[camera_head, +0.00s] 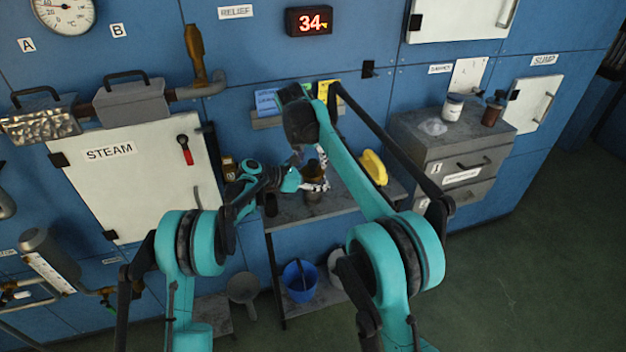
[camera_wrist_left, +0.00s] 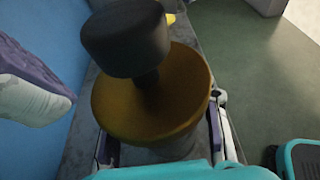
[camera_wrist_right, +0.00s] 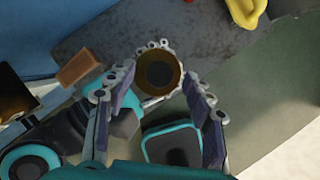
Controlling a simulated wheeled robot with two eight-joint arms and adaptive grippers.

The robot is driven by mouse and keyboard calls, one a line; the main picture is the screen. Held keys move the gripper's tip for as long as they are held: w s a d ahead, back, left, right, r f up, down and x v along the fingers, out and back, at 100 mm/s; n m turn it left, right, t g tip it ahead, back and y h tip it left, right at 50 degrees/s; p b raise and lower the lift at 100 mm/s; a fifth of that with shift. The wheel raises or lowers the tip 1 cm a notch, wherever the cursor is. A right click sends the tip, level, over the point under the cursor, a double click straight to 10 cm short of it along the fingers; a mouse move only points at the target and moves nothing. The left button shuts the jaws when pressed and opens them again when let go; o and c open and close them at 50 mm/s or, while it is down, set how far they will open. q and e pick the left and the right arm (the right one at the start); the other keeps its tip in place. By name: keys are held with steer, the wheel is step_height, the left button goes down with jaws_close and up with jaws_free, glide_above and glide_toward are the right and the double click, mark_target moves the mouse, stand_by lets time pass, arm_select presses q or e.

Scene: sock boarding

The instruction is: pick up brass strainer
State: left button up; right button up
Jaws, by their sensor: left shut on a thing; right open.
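A round brass piece with a dark knob on top, likely the brass strainer or its lid, fills the middle of the left wrist view (camera_wrist_left: 190,82). In the head view it stands over the narrow bench (camera_head: 314,166), partly hidden by the grippers. My left gripper (camera_head: 316,186) is shut around the body below the brass rim, one finger on each side. My right gripper (camera_wrist_right: 152,88) is open and empty, just above it; the brass ring (camera_wrist_right: 143,76) shows between its fingers in the right wrist view, apart from them. How the piece rests is hidden.
A yellow object (camera_head: 374,167) lies on the bench to the right. A drawer cabinet (camera_head: 408,128) with jars is at the right. A blue bucket (camera_head: 299,280) is below the bench. The blue wall is close behind.

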steer(key=x, duration=0.2)
steer(key=shift+w+f, duration=0.15)
steer(key=shift+f, duration=0.1)
jaws_close()
step_height(320, 180, up, 12)
steer(key=s+d, duration=0.2)
steer(key=s, duration=0.6)
steer(key=s+d, duration=0.3)
steer(key=s, duration=0.6)
steer(key=shift+d, duration=0.35)
steer(key=shift+s, duration=0.1)
